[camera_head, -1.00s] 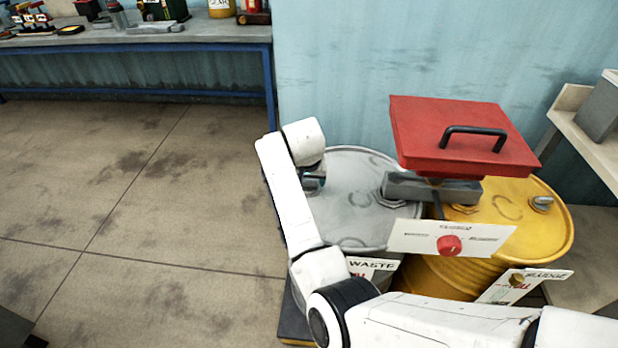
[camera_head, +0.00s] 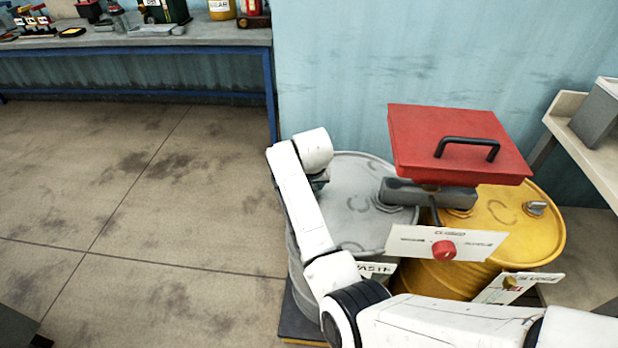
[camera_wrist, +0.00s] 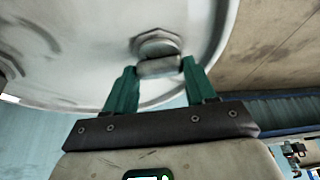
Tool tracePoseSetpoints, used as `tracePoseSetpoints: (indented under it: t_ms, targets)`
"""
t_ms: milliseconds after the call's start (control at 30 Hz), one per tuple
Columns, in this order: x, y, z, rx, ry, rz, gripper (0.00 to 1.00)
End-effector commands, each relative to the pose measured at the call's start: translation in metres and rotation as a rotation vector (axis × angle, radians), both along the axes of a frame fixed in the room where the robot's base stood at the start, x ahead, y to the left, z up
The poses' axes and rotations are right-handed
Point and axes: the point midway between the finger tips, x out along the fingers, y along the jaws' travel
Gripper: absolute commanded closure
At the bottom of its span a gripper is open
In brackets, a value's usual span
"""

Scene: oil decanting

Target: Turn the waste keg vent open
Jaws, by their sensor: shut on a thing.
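The waste keg is the grey drum (camera_head: 362,172); its label (camera_head: 377,269) is partly covered by my arm. Its vent is a grey fitting (camera_wrist: 158,44) near the lid's rim in the wrist view, with a flat bar-shaped handle across a hexagonal base. My gripper (camera_wrist: 159,67) has its two green fingers on either side of the handle, shut on it. In the head view my arm reaches over the left edge of the drum, and my wrist hides the vent and most of the gripper.
A yellow drum (camera_head: 500,208) stands at the right under a red funnel box (camera_head: 455,140) with a black handle. A white panel with a red knob (camera_head: 443,250) is in front. A shelf (camera_head: 590,130) is at far right.

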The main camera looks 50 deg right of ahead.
Motion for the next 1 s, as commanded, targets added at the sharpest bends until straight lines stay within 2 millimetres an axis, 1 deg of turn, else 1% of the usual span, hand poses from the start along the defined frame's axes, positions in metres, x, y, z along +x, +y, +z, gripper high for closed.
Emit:
tracePoseSetpoints:
  t_ms: [33, 1000]
  targets:
    - [-0.0014, -0.0009, 0.0061, 0.0, 0.002, 0.037, 0.75]
    - [-0.0005, -0.0047, 0.0005, 0.001, -0.002, 0.955, 0.75]
